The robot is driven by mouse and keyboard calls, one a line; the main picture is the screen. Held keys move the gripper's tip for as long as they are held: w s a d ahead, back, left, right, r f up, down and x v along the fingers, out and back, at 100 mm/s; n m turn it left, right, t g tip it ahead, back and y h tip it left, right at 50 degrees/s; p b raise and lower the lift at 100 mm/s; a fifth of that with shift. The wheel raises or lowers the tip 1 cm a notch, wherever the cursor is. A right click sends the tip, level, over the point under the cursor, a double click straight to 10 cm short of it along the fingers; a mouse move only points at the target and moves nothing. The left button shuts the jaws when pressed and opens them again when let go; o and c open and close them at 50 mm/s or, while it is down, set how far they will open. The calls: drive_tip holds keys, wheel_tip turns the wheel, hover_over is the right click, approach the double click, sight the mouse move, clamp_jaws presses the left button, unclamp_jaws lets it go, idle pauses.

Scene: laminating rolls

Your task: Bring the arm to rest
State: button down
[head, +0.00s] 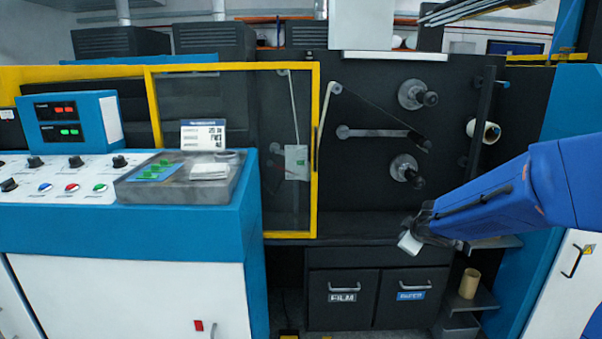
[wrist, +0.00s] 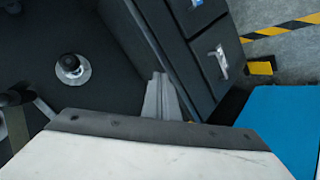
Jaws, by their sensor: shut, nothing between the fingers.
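My blue arm (head: 510,195) reaches in from the right edge of the head view, slanting down and left in front of the dark machine panel. My gripper (head: 409,243) is at its lower left end, above the drawers and apart from the spindles; it is small there and its fingers are hard to make out. In the wrist view my gripper (wrist: 161,80) shows as narrow grey fingers, close together and empty. A pale part with a dark edge fills the bottom of that view and hides what is behind it.
Spindles (head: 418,95) stick out of the dark panel. Below are the FILM drawer (head: 343,305) and another drawer (head: 411,305). A cardboard core (head: 469,283) stands on a low shelf at right. A yellow-framed guard (head: 316,150) and a control console (head: 130,230) stand at left.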

drive_tip(key=s+d+r+m+g+h, duration=0.1)
drive_tip(key=s+r+m, duration=0.1)
drive_tip(key=s, duration=0.5)
drive_tip(key=s+d+r+m+h, duration=0.1)
drive_tip(key=s+d+r+m, duration=0.15)
drive_tip(key=s, duration=0.35)
drive_tip(key=s+d+r+m+g+h, duration=0.1)
drive_tip(key=s+m, duration=0.1)
drive_tip(key=s, duration=0.5)
drive_tip(key=s+a+f+m+g+y, duration=0.1)
drive_tip(key=s+a, duration=0.3)
drive_tip(key=s, duration=0.5)
drive_tip(key=s+a+f+m+g+y, duration=0.2)
drive_tip(key=s+a, duration=0.2)
drive_tip(key=s, duration=0.6)
drive_tip(key=shift+s+f+y, duration=0.2)
drive_tip(key=shift+f+y, duration=0.15)
drive_tip(key=shift+y, duration=0.05)
drive_tip(key=shift+w+d, duration=0.1)
